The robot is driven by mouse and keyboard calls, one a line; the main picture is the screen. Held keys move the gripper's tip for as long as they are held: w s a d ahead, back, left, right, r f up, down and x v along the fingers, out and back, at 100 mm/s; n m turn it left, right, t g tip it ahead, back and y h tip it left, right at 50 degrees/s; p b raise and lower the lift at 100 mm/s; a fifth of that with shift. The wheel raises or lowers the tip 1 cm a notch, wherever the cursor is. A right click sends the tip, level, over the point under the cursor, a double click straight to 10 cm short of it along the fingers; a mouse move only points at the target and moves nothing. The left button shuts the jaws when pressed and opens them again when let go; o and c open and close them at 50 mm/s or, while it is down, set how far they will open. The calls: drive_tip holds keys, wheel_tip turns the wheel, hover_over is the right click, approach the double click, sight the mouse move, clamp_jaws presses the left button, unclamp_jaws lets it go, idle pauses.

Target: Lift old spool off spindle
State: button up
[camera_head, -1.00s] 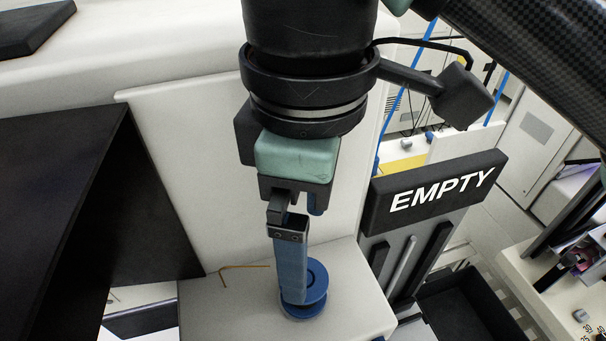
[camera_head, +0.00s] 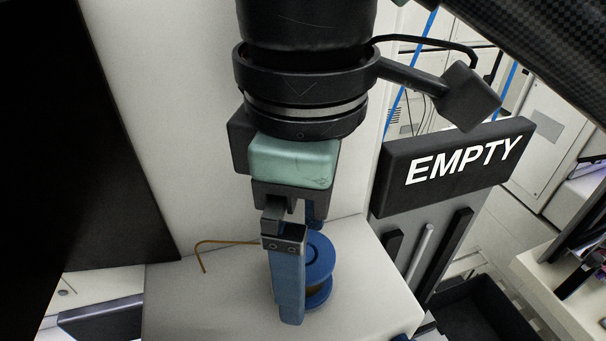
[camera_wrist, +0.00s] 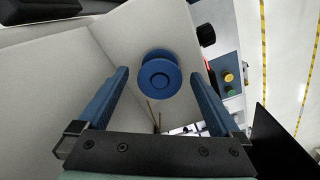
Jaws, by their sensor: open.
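The old spool is a blue flanged spool (camera_head: 318,262) on the white machine ledge, partly hidden behind a finger in the head view. In the wrist view the spool (camera_wrist: 160,76) sits beyond the fingertips, roughly centred between them. A brownish wound core shows between its flanges in the head view. The spindle is hidden by the spool. My gripper (camera_wrist: 160,85) is open and empty, its two blue fingers spread wide. In the head view my gripper (camera_head: 290,318) points down in front of the spool; contact with it cannot be told.
A thin brown bent wire (camera_head: 222,242) rises beside the spool on the left. A black sign reading EMPTY (camera_head: 455,165) stands to the right above a dark bin (camera_head: 480,312). A large black panel (camera_head: 80,150) is at left. The white ledge (camera_head: 200,305) is otherwise clear.

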drive_tip(key=shift+f+b, duration=0.55)
drive_tip(key=shift+f, duration=0.35)
drive_tip(key=shift+r, duration=0.1)
drive_tip(key=c, duration=1.5)
drive_tip(key=shift+r, duration=0.1)
